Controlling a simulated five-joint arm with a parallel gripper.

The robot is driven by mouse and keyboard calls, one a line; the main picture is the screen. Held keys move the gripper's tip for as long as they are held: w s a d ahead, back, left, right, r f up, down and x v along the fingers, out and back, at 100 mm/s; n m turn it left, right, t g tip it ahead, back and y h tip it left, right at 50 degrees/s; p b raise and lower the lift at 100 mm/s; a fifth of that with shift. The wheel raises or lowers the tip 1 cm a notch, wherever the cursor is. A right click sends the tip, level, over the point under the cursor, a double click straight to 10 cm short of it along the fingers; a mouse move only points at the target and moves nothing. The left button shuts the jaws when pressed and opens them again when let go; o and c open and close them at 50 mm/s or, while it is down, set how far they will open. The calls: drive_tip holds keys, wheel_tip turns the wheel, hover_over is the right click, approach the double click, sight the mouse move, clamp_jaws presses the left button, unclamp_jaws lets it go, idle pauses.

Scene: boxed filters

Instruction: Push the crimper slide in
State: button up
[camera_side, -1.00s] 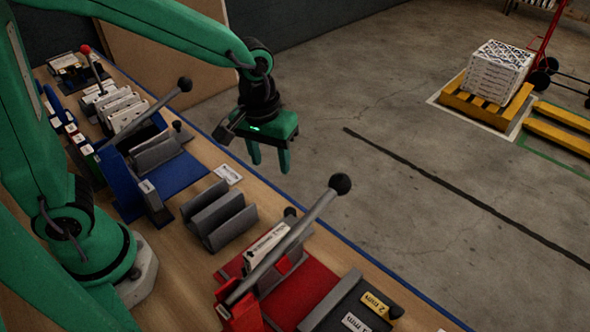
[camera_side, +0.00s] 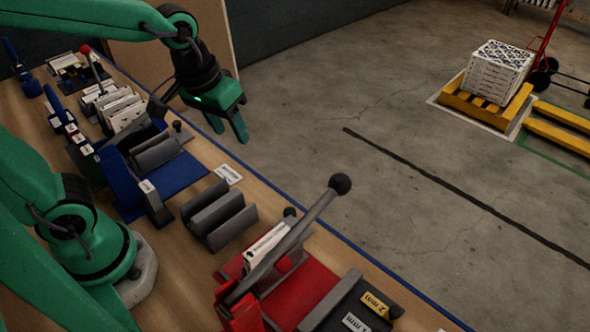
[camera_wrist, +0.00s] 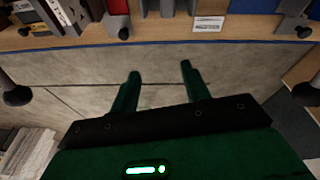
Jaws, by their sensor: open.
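My gripper (camera_side: 229,131) is open and empty, fingers pointing down, just beyond the bench's front edge by the blue station. In the wrist view its two green fingers (camera_wrist: 160,72) stand apart over bare floor. The blue station (camera_side: 187,174) has a grey block with a small black knob (camera_side: 177,125). The red station (camera_side: 305,292) has a similar small black knob (camera_side: 290,212) and a long grey lever with a black ball (camera_side: 340,184). I cannot tell which part is the crimper slide. My gripper touches neither station.
A grey slotted rack (camera_side: 218,215) stands between the stations, with a white label (camera_side: 228,173) beside it. White boxed filters (camera_side: 122,108) stand at the far left. In the wrist view, black lever balls show at left (camera_wrist: 15,95) and right (camera_wrist: 303,91).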

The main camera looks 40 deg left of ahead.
drive_tip(key=shift+m+t, duration=0.5)
drive_tip(key=shift+t, duration=0.1)
drive_tip(key=shift+s+a+r, duration=0.55)
drive_tip(key=shift+s+a, duration=0.15)
drive_tip(key=shift+s, duration=0.1)
drive_tip(key=shift+s+a+r, duration=0.55)
drive_tip(key=shift+s+a, duration=0.15)
drive_tip(key=shift+s, duration=0.05)
drive_tip(key=n+g, duration=0.4)
hover_over(290, 211)
drive_tip(key=shift+y, duration=0.3)
wheel_tip(290, 211, down, 13)
drive_tip(key=shift+r, duration=0.1)
drive_tip(key=shift+f, duration=3.9)
